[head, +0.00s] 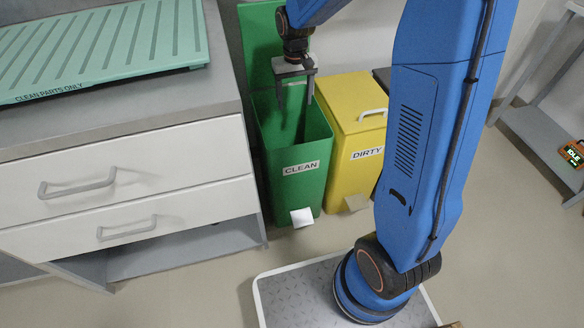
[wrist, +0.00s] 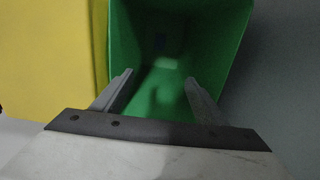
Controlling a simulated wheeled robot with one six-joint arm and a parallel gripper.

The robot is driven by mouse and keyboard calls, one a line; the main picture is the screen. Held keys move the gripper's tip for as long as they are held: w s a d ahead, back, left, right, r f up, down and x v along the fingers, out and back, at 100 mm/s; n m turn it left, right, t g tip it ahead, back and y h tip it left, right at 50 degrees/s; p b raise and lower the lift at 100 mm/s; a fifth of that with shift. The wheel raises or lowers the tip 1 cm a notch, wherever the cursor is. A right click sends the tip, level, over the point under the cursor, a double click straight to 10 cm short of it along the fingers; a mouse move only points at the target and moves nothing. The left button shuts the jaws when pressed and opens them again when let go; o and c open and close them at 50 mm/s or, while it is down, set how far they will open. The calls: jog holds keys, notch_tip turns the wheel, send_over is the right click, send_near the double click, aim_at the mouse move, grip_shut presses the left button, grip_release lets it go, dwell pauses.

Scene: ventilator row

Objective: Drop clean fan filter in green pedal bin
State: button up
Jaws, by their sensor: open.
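The green pedal bin (head: 290,150), labelled CLEAN, stands between the drawer unit and a yellow bin. Its lid (head: 258,45) is raised upright at the back and its mouth is open. My gripper (head: 296,103) points down over the mouth, with its fingers apart and nothing between them. In the wrist view the open fingers (wrist: 159,78) frame the green inside of the bin (wrist: 127,35). A pale patch and a small dark bluish patch show deep inside; I cannot tell whether either is the fan filter. No filter is clearly seen elsewhere.
The yellow bin (head: 340,100), labelled DIRTY, is shut, close to the green bin's right. The drawer unit (head: 120,150) stands left, with an empty green ribbed mat (head: 100,50) labelled CLEAN PARTS ONLY on top.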

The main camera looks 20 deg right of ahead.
notch_tip(320, 180, up, 10)
jog(key=shift+f, duration=0.25)
dwell(0.5)
